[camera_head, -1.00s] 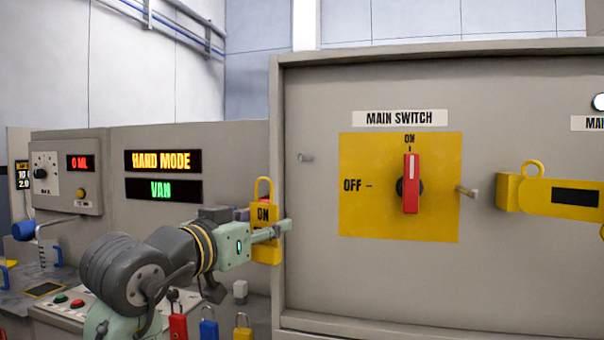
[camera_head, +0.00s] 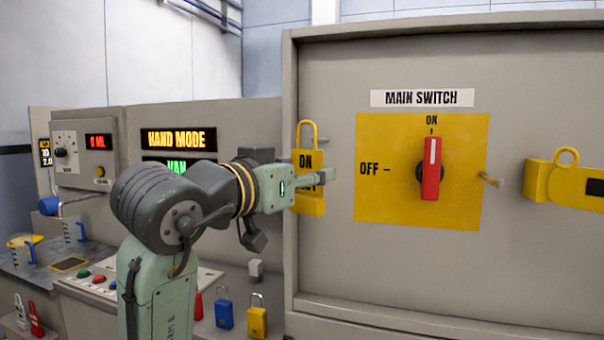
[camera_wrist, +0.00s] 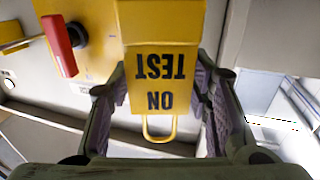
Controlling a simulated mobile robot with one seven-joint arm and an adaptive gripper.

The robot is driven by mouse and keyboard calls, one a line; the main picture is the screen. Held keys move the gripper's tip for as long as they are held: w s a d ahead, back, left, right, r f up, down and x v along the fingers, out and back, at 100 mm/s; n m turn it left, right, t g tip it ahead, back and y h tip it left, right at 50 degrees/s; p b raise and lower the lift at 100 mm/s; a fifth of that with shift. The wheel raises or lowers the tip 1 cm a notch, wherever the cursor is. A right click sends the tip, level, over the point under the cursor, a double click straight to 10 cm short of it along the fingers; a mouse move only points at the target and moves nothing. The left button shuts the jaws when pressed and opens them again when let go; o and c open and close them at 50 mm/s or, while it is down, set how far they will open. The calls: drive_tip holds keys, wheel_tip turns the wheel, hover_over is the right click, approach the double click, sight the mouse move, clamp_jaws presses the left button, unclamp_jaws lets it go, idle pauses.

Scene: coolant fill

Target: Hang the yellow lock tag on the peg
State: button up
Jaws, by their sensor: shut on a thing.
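The yellow lock tag (camera_head: 308,195) is padlock-shaped, with a yellow loop on top and dark lettering. It is upright in front of the left edge of the main switch panel. My gripper (camera_head: 322,178) is shut on it. In the wrist view the tag (camera_wrist: 160,60) appears upside down, reads "ON TEST", and sits between the fingers. Another peg (camera_head: 491,181) is right of the red switch handle. No tag hangs on either.
The red switch handle (camera_head: 431,168) points to ON on a yellow plate (camera_head: 380,215). Blue (camera_head: 224,314) and yellow (camera_head: 257,322) padlocks stand low, below my arm. The panel's raised frame (camera_head: 291,110) borders its left side.

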drive_tip(key=w+d+f, duration=0.2)
drive_tip(key=w, duration=0.3)
drive_tip(key=shift+w, duration=0.35)
idle(0.4)
idle(0.6)
drive_tip(key=o, duration=1.1)
